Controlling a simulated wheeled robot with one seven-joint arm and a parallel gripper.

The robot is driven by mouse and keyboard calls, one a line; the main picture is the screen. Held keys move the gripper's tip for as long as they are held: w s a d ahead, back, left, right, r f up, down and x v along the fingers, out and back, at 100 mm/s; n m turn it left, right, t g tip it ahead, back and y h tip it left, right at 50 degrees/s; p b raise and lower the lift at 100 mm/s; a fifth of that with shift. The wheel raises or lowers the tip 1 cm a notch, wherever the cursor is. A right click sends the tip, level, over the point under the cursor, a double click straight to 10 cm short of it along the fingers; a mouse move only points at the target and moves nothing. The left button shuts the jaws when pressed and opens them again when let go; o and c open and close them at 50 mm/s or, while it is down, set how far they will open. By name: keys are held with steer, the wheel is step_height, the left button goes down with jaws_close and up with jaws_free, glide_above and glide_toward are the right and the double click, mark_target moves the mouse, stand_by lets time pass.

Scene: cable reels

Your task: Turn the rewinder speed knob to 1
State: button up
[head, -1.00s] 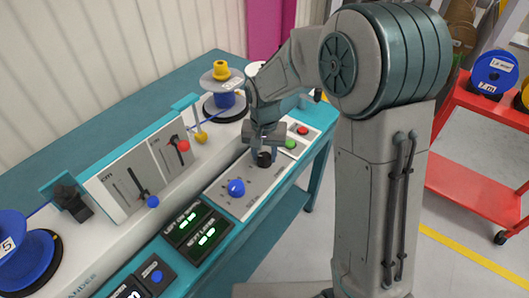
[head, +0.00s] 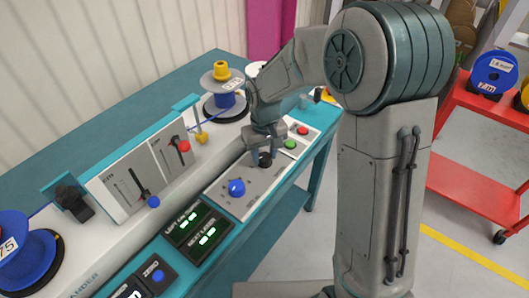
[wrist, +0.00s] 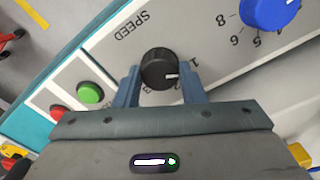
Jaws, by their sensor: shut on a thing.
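The black speed knob (wrist: 159,68) stands on the grey panel beside the printed word SPEED in the wrist view. A white mark on its face points right, towards the printed scale close to the 1. My gripper (wrist: 161,88) has one finger on each side of the knob and is shut on it. In the head view the knob (head: 265,160) is partly hidden between the fingertips of my gripper (head: 264,153), which points down at the panel.
A blue knob (head: 237,187) sits near the speed knob on the same panel. Green (head: 290,145) and red (head: 303,131) buttons are on the other side. Two lit green displays (head: 208,240) and lever panels (head: 128,190) are also close. A red cart (head: 475,150) stands at right.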

mark_target(265, 156)
stand_by(0.3)
steer(key=o, duration=1)
steer(key=shift+d, duration=0.1)
steer(key=shift+r, duration=0.15)
step_height(265, 156, up, 14)
steer(key=shift+f+p, duration=0.25)
steer(key=shift+p, duration=0.05)
steer(key=s+d+m+t, duration=0.1)
steer(key=s+d, duration=0.3)
steer(key=s, duration=0.2)
steer(key=s+d+r+m+t+p, duration=0.1)
steer(key=s+d+m, duration=0.1)
steer(key=s+d, duration=0.3)
steer(key=s+d+m+p, duration=0.1)
steer(key=s+d, duration=0.3)
steer(key=s, duration=0.3)
steer(key=shift+s+d+r+m+t, duration=0.15)
steer(key=shift+s+d+m+t, duration=0.15)
steer(key=shift+d+m+t, duration=0.1)
